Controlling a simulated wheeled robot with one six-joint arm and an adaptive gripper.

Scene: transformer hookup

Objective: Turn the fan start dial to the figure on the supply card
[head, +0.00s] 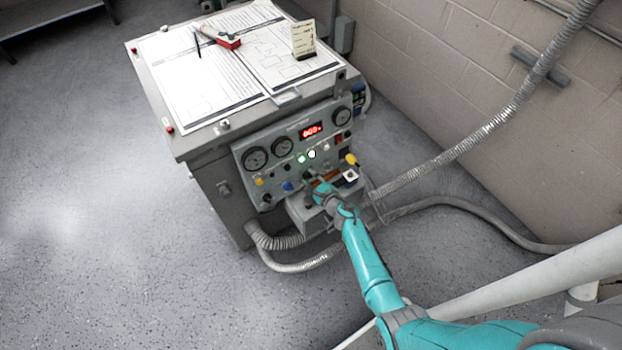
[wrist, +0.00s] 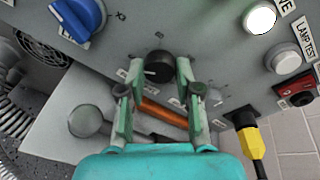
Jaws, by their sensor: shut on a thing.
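The fan start dial looks to be the round black knob (wrist: 160,66) on the grey panel, with a pale pointer mark on its left side. My gripper (wrist: 160,72) has one finger on each side of this knob and is shut on it. In the head view my gripper (head: 314,184) is at the lower part of the panel and hides the knob. A small cream card (head: 303,38) stands upright on top of the cabinet and is probably the supply card. Its writing is too small to read, and the scale around the knob is partly hidden by the fingers.
A blue selector knob (wrist: 80,17) is left of the dial. A yellow plug (wrist: 248,140) and lamp test button (wrist: 284,60) are to the right. An orange bar (wrist: 162,112) lies below the dial. A red display (head: 312,130) and gauges (head: 283,146) sit above.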

